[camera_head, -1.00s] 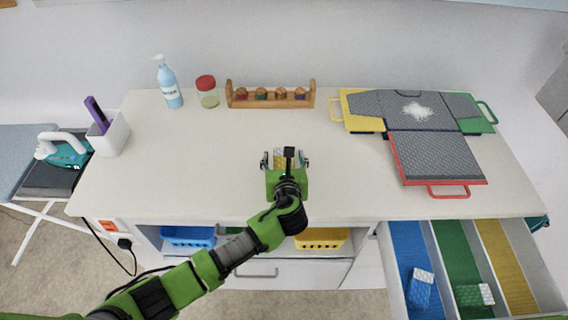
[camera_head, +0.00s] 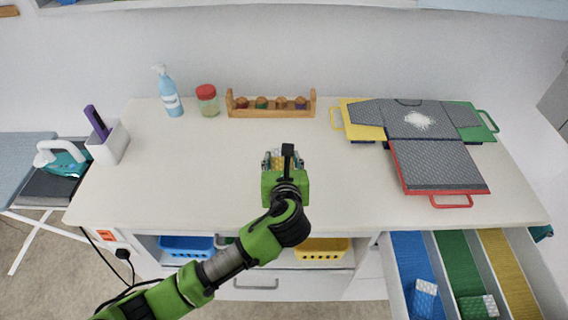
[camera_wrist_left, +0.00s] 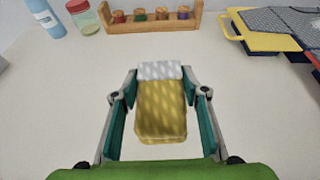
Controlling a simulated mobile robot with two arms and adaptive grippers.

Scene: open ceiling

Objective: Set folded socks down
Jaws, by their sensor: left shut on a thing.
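The folded socks (camera_wrist_left: 160,105), yellow with a white patterned band, are between the fingers of my left gripper (camera_wrist_left: 160,100) in the left wrist view. In the head view the left gripper (camera_head: 283,160) is over the middle of the white countertop (camera_head: 210,180), and it partly hides the socks. The gripper is shut on the socks. I cannot tell whether the socks touch the countertop. My right gripper is not in view.
A wooden rack (camera_head: 270,105), a red-lidded jar (camera_head: 207,100) and a blue bottle (camera_head: 169,92) stand at the back. A folding board (camera_head: 435,165) with a grey shirt lies at right. An open drawer (camera_head: 440,250) with blue, green and yellow lanes holds other folded socks. Countertop around the gripper is clear.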

